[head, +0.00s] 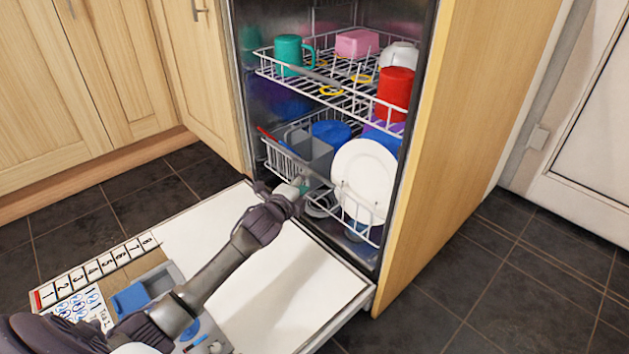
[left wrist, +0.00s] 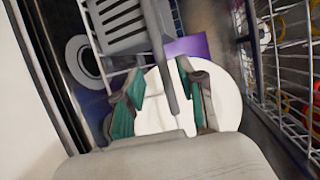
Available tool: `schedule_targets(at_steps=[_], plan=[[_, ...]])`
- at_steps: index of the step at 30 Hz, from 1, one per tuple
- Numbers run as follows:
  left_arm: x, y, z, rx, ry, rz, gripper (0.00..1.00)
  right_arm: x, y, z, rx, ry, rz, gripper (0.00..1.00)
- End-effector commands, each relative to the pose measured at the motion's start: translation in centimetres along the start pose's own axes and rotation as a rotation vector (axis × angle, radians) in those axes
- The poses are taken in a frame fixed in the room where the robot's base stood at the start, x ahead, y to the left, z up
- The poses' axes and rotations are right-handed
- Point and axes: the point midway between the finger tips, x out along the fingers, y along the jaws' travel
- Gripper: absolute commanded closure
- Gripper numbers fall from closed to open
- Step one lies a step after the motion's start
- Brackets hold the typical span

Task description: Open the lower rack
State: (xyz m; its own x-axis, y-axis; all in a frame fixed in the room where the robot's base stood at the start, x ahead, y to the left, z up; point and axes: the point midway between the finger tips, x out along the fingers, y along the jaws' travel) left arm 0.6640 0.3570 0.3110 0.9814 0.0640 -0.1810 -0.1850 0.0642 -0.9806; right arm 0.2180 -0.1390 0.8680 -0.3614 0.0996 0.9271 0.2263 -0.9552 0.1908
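The lower rack (head: 283,162) is a white wire basket inside the dishwasher, behind the lowered door. It holds a grey cutlery basket (head: 312,150) at the left and a white plate (head: 364,178) at the right front. My left gripper (head: 301,186) is at the rack's front, left of the plate. In the left wrist view its teal-padded fingers (left wrist: 162,97) stand apart, with a grey bar between them and the plate (left wrist: 228,88) behind. I cannot tell whether the fingers touch the rack. My right gripper is not in view.
The open dishwasher door (head: 290,290) lies flat below the rack. A numbered strip (head: 98,268) and a blue item (head: 130,298) lie at its left. The upper rack (head: 330,88) holds a green mug (head: 288,54) and a red cup (head: 395,92). Wooden cabinets flank the machine.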

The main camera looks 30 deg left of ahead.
Motion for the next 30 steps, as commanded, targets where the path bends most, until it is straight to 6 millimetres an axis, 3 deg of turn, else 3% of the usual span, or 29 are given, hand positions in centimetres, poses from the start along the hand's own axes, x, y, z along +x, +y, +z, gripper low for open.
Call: schedule_targets(at_steps=[3, 9, 22, 23, 30], plan=[[2.8, 0.5, 0.0, 0.000, -0.001, -0.003, 0.61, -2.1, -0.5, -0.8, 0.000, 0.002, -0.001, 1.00], [5.5, 0.3, -0.1, 0.000, 0.000, -0.002, 0.61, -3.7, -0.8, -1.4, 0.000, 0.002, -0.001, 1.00], [6.6, -0.1, -0.1, -0.001, 0.001, -0.001, 0.61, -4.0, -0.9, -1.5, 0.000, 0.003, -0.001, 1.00], [6.6, -0.1, -0.1, -0.001, 0.001, -0.001, 0.62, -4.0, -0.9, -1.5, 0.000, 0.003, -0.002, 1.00], [6.5, -0.1, -0.1, -0.001, 0.001, -0.001, 1.00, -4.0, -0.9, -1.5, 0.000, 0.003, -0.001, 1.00]])
